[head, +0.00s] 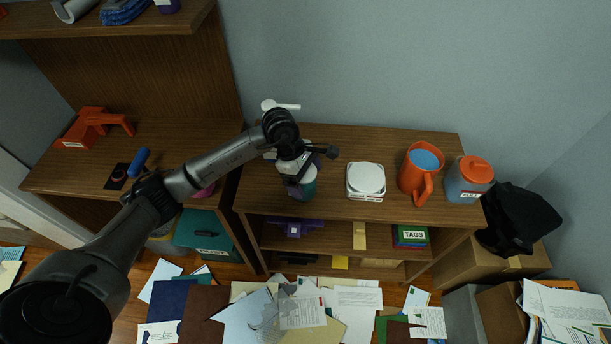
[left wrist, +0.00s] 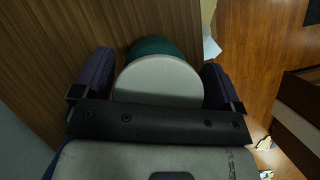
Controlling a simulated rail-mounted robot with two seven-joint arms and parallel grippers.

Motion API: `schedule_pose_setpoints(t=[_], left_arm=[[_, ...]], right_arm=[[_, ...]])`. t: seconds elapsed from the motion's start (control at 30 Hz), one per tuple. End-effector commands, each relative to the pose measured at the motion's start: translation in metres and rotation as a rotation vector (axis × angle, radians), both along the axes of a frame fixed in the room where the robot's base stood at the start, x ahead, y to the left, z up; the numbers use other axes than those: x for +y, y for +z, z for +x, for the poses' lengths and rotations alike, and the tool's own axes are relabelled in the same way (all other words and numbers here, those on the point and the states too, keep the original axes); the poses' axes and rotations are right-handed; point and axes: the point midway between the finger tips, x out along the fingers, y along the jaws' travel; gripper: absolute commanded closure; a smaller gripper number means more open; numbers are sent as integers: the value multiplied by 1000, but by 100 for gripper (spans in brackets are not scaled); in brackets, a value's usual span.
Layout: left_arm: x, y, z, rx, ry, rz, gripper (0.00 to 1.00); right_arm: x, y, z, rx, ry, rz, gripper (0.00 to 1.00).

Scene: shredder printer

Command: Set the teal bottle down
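The teal bottle (head: 306,189) is upright at the left end of the low wooden cabinet top, close to its front edge. My left gripper (head: 298,180) is directly over it and hides its upper part in the head view. In the left wrist view the bottle's round pale lid (left wrist: 158,82) fills the space between the two dark fingers, with its teal side (left wrist: 152,47) showing beyond. The fingers sit close against both sides, and the gripper looks shut on the bottle. The bottle's base appears at the cabinet top; its contact is hard to see. My right gripper is not in view.
A white square container (head: 366,182) stands right of the bottle, then an orange mug (head: 419,173) and an orange-lidded jar (head: 470,182). Papers (head: 302,312) litter the floor in front. A taller desk (head: 185,132) is at left.

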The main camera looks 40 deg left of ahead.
Motion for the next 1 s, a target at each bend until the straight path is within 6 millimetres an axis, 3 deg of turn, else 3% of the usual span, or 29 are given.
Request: schedule_pose_setpoints(t=[0.1,0.43,1.0], left_arm=[[0,0,0,0,0,0,0],[2,9,0,-2,1,0,0],[38,97,-9,-1,2,1,0]], right_arm=[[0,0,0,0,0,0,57],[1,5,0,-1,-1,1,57],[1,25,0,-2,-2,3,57]])
